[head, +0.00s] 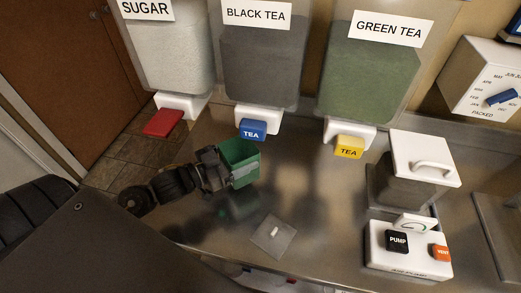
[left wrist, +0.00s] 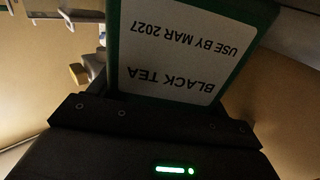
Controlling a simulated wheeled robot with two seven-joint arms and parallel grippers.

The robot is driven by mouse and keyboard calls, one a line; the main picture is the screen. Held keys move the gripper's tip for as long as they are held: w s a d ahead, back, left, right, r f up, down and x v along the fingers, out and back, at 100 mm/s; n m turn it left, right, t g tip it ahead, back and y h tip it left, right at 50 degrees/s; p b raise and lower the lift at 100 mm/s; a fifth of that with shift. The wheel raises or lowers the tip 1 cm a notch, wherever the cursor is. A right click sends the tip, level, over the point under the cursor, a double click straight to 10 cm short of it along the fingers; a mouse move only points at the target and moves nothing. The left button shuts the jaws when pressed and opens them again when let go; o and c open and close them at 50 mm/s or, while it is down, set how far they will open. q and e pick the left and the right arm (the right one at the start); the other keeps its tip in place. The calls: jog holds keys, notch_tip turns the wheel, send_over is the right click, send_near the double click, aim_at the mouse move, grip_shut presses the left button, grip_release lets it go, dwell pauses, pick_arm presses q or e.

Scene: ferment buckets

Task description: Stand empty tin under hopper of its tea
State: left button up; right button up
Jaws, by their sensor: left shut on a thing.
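A green open-topped tin (head: 239,160) is held by my left gripper (head: 226,171), which is shut on it. In the left wrist view the tin's label (left wrist: 180,50) reads upside down "BLACK TEA, USE BY MAR 2027". The tin is above the metal counter, just below and slightly left of the blue TEA lever (head: 253,130) in the head view. That lever is under the black tea hopper (head: 263,65). The green tea hopper (head: 370,75) with a yellow TEA lever (head: 349,146) is to the right. I cannot see the tin's inside floor clearly. My right gripper is not in view.
A sugar hopper (head: 170,55) with a red lever (head: 163,122) is at the left. A white pump unit (head: 408,255) and a lidded container (head: 424,158) stand at the right. A square plate (head: 273,237) lies near the front edge. The middle counter is clear.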

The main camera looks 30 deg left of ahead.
aim_at(252, 149)
pick_arm(q)
jog(key=p+x, duration=0.1)
jog(key=x, duration=0.4)
jog(key=shift+w+d+r, duration=0.1)
jog(key=shift+w+r, duration=0.05)
jog(key=shift+w, duration=0.25)
jog(key=shift+w+d, duration=0.3)
jog(key=shift+w, duration=0.1)
notch_tip(252, 149, down, 4)
jog(key=shift+s+r+p, duration=0.1)
jog(key=shift+p, duration=0.6)
